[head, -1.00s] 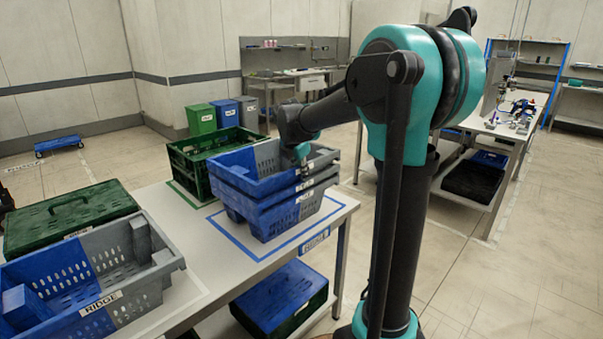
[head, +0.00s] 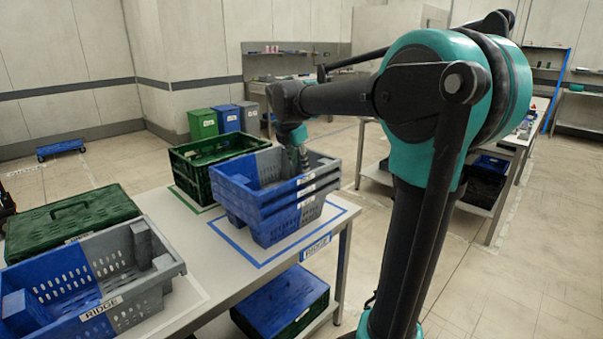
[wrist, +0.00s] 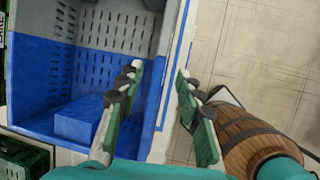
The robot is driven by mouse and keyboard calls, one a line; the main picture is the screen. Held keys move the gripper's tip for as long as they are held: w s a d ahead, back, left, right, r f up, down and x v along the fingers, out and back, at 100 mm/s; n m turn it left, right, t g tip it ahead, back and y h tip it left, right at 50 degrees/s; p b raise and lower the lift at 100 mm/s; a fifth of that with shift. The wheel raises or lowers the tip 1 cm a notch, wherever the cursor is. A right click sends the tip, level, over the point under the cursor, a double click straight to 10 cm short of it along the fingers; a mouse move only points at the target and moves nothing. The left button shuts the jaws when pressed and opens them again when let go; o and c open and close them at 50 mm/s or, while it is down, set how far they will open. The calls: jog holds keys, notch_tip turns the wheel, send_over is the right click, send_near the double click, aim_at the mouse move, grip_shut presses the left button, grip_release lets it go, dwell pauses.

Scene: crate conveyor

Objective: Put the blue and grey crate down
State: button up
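A blue and grey crate (head: 232,186) is the top one of a nested stack standing inside the blue outline (head: 228,244) on the table. It looks level and seated in the crate below. My gripper (head: 303,168) points down at the stack's right part. In the wrist view my gripper (wrist: 158,85) has its fingers apart, with space between them. The left finger is over the crate's inside and the right one is beyond its wall. The crate's blue floor and grey far wall (wrist: 110,32) show there, empty except for a blue raised block. Finger contact with the wall cannot be made out.
An open green crate (head: 190,165) stands right behind the stack. A blue and grey crate (head: 165,270) and a lidded green crate (head: 75,218) are at the left. A blue-lidded crate (head: 282,300) is on the lower shelf. A brown barrel-like thing (wrist: 245,135) shows in the wrist view.

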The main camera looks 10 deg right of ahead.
jog(key=d+v, duration=0.1)
jog(key=v, duration=0.3)
jog(key=s+d+f+m+y, duration=0.1)
jog(key=s+d+f+m, duration=0.1)
jog(key=s+f+m, duration=1)
jog(key=s+d+f+m+y, duration=0.1)
jog(key=s+d+f+m, duration=0.2)
jog(key=s+f+m, duration=0.9)
notch_tip(320, 180, down, 5)
jog(key=shift+s+d+f+m+y, duration=0.1)
jog(key=shift+s+d+m+y, duration=0.25)
jog(key=shift+s, duration=0.8)
jog(key=shift+a, duration=0.1)
